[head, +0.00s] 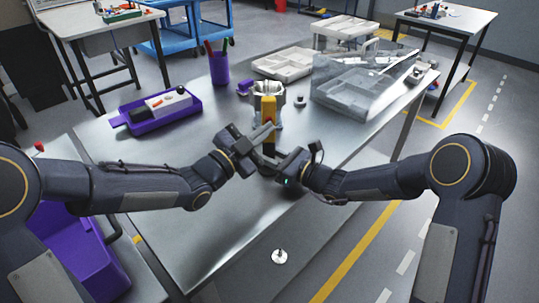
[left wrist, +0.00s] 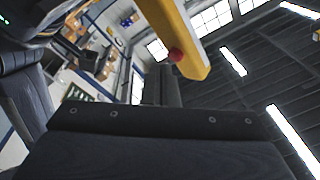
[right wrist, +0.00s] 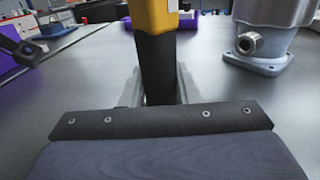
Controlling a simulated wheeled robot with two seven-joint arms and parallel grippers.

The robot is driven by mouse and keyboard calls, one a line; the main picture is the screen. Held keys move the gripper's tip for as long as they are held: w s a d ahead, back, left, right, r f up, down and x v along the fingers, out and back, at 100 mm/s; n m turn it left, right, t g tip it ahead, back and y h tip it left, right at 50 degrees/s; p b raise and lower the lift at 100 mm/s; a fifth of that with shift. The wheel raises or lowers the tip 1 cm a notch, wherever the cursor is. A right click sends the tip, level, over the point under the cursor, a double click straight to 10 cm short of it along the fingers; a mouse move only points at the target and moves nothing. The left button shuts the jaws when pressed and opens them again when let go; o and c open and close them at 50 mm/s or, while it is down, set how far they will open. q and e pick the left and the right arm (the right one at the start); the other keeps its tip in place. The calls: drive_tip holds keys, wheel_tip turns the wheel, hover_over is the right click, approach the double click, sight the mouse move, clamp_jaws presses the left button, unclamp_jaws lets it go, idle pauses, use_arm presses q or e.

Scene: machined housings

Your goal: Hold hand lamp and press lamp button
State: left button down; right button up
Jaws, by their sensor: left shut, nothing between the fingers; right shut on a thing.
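The hand lamp, with a yellow body (head: 267,107) and a black handle (right wrist: 157,65), stands roughly upright near the middle of the table. My right gripper (head: 265,160) is shut around the black handle, low on the lamp. My left gripper (head: 270,130) is shut and empty, with its tips close beside the yellow body, higher than my right gripper. In the left wrist view the red lamp button (left wrist: 176,55) shows on the yellow body (left wrist: 183,30), just beyond the shut fingertips (left wrist: 162,70). Whether the tips touch the button I cannot tell.
A metal housing (right wrist: 270,55) stands close behind the lamp. A purple tray (head: 170,113) and a purple pen cup (head: 219,68) are at the left. A clear box (head: 350,95) and a pale tray (head: 283,63) are at the back.

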use_arm(q)
drive_tip(key=s, duration=0.6)
idle(0.5)
use_arm(e)
drive_tip(key=o, duration=1.2)
drive_tip(key=shift+c, duration=0.2)
